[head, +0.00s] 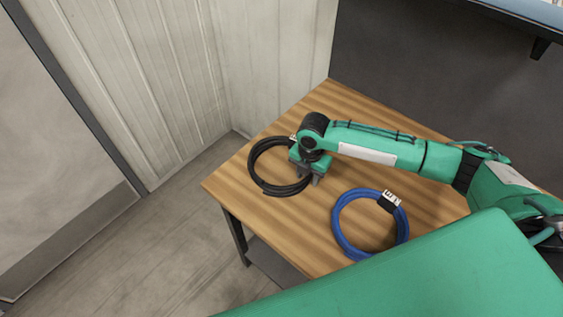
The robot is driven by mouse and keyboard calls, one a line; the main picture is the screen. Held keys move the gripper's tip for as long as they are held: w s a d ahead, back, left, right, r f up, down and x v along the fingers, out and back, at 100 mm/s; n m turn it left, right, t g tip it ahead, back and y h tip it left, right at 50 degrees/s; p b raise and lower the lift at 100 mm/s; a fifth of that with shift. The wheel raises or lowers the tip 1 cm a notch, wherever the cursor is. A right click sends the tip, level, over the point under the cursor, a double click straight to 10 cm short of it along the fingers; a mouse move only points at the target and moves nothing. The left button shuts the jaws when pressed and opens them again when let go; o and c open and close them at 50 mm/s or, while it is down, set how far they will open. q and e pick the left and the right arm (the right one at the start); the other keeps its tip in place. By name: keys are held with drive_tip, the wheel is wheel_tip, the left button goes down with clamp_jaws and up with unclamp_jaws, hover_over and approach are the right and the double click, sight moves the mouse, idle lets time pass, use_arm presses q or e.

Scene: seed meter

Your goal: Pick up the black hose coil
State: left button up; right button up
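The black hose coil (256,175) lies on the wooden table near its left corner. My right gripper (311,178) points down at the coil's right side, with its fingers at the coil's rim. The gripper and wrist hide part of that side. I cannot tell whether the fingers are closed on the hose or only beside it. My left gripper is not in view.
A blue hose coil (337,231) with a white tag lies on the wooden table (285,234), right of and nearer than the black coil. Panelled walls (175,70) stand behind and left. The floor (170,245) left of the table is clear.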

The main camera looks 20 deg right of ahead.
clamp_jaws()
drive_tip(key=shift+r, duration=0.1)
